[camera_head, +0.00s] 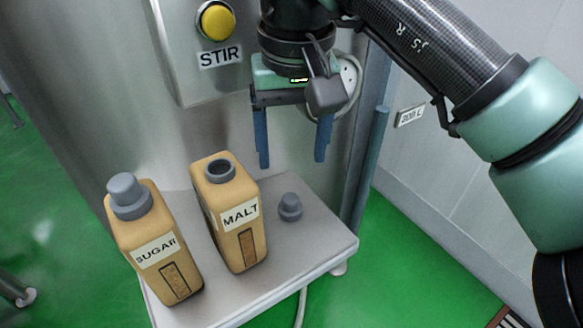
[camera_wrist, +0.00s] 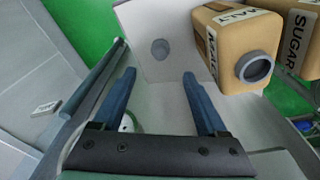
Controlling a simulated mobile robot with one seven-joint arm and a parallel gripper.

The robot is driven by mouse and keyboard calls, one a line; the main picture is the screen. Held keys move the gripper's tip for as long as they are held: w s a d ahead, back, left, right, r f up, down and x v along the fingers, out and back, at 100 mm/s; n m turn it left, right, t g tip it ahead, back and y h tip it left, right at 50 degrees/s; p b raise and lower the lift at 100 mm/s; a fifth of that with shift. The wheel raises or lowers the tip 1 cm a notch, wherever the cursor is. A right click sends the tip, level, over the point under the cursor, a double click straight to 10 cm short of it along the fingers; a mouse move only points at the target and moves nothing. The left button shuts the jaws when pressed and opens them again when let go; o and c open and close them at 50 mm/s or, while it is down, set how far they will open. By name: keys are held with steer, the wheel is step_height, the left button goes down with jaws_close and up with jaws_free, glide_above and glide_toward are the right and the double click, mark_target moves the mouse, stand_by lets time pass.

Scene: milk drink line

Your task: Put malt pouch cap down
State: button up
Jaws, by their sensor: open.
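The malt pouch cap (camera_head: 290,207) is grey and stands on the shelf to the right of the malt pouch. It also shows in the wrist view (camera_wrist: 160,49), beyond the fingertips. The tan malt pouch (camera_head: 228,212) stands upright with its round mouth uncovered; in the wrist view it is at the upper right (camera_wrist: 240,48). My gripper (camera_head: 292,163) is open and empty, above the cap and apart from it. Its two blue fingers also show in the wrist view (camera_wrist: 160,75), with nothing between them.
The sugar pouch (camera_head: 154,243), capped, stands left of the malt pouch. The grey shelf (camera_head: 325,240) is clear around the cap. A steel panel with a yellow STIR button (camera_head: 216,22) is behind. A vertical post (camera_head: 369,165) stands to the right of my gripper.

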steer(key=shift+s+r, duration=0.1)
steer(key=shift+r, duration=0.35)
steer(key=shift+c, duration=0.6)
steer(key=t, duration=0.2)
glide_above(290, 198)
steer(key=s, duration=0.2)
step_height(290, 198, down, 5)
steer(key=shift+p+x, duration=0.3)
steer(key=shift+x, duration=2.75)
steer(key=shift+d, duration=0.1)
jaws_close()
